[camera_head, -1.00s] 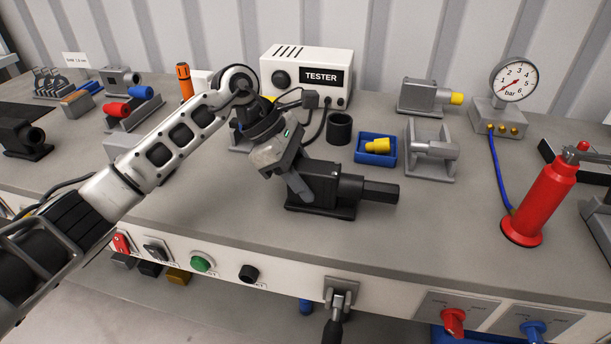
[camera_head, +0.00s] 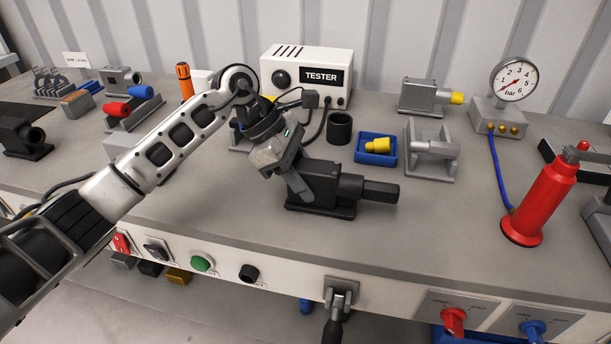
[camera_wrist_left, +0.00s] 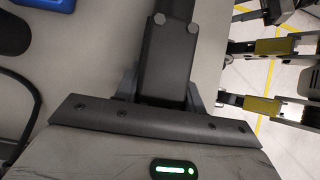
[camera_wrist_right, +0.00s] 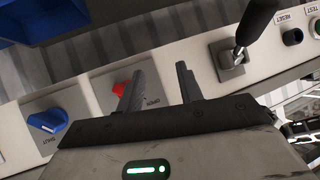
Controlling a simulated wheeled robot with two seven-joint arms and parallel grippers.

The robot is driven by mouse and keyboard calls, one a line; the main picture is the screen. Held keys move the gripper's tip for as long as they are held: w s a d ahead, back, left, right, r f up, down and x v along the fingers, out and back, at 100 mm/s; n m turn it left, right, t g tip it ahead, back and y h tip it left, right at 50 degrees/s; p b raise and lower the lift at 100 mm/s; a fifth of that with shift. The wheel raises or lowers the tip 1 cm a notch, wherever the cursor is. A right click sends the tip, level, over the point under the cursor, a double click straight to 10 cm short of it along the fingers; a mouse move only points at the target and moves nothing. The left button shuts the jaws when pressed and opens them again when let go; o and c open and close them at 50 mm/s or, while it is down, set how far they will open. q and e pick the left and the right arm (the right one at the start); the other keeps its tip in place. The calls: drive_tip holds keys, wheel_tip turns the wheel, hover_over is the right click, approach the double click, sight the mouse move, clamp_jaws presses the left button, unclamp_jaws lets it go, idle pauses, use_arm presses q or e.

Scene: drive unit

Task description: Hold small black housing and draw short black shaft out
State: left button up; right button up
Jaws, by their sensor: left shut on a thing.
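The small black housing (camera_head: 322,180) stands on its flat base on the grey bench, in the middle of the head view. The short black shaft (camera_head: 372,191) points right from it, its inner end inside the housing. My left gripper (camera_head: 301,188) is shut on the housing at its left side, reaching down from the upper left. In the left wrist view dark parts fill the space between the fingers, and the grip itself is hard to make out. My right gripper (camera_wrist_right: 160,72) shows only in its own wrist view, open and empty, before the bench's front panel.
A blue tray (camera_head: 375,158) with a yellow plug, a black ring (camera_head: 339,127) and a grey bracket (camera_head: 430,165) stand behind the housing. A red cylinder (camera_head: 541,205) stands at the right. Bench space between it and the shaft is clear. The panel carries a lever (camera_head: 338,300) and knobs.

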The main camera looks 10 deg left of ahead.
drive_tip(key=o, duration=0.3)
drive_tip(key=shift+o, duration=0.2)
drive_tip(key=w+a+r+m+g+y, duration=0.2)
drive_tip(key=a+r+m+g+y, duration=0.55)
drive_tip(key=r+m, duration=0.65)
drive_tip(key=w+a+r+m+g+y, duration=0.2)
drive_tip(key=a+r+m+g+y, duration=0.3)
drive_tip(key=a+r+m+y, duration=0.9)
drive_tip(key=n+t+h, duration=0.1)
drive_tip(key=n+h, duration=0.7)
drive_tip(key=h, duration=1.2)
approach(390, 186)
drive_tip(key=x, duration=1.2)
